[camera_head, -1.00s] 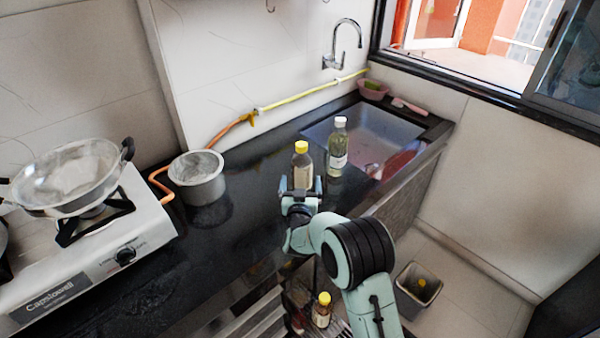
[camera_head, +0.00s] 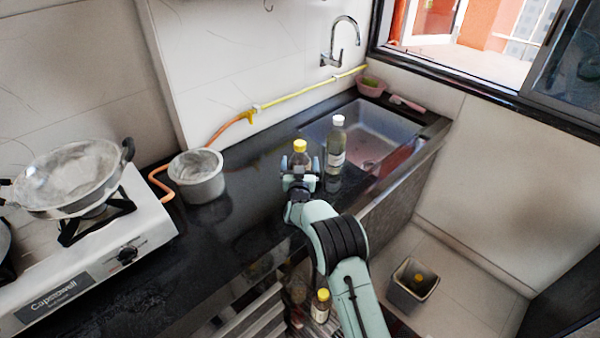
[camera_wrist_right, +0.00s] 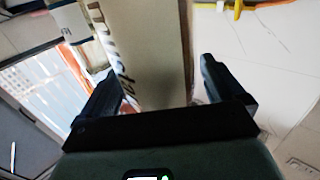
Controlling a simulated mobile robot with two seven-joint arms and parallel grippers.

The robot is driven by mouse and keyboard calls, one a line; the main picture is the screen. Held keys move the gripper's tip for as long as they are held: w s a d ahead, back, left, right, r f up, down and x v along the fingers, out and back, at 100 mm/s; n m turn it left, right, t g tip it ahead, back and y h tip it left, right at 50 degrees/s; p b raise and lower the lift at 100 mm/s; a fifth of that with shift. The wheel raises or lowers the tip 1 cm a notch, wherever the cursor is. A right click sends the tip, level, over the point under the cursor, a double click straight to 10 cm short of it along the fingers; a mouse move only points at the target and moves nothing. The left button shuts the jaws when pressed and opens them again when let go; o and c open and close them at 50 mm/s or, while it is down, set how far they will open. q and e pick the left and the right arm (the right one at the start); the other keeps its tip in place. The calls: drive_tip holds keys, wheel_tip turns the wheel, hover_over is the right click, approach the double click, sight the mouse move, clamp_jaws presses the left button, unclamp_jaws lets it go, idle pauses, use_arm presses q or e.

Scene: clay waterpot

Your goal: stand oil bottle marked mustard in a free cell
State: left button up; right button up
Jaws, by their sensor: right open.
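A yellow-capped bottle (camera_head: 300,147) stands upright on the dark counter by the sink. My right gripper (camera_head: 301,172) is open at this bottle, with its fingers on either side. In the right wrist view, the bottle's pale label (camera_wrist_right: 150,45) fills the space between the fingers of the right gripper (camera_wrist_right: 155,85). Dark lettering runs along the label, too blurred to read surely. A white-capped bottle (camera_head: 337,148) stands close on the right. Another yellow-capped bottle (camera_head: 321,306) is lower down, beside my arm. My left gripper is out of view.
The sink (camera_head: 375,130) lies just right of the bottles. A metal pot (camera_head: 197,177) and a gas stove (camera_head: 100,245) with a wok (camera_head: 72,178) are on the left. A grey bin (camera_head: 413,287) stands on the floor. The counter between pot and bottles is clear.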

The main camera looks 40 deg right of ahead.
drive_tip(key=c, duration=1.2)
drive_tip(key=shift+r, duration=0.15)
drive_tip(key=shift+c, duration=1.3)
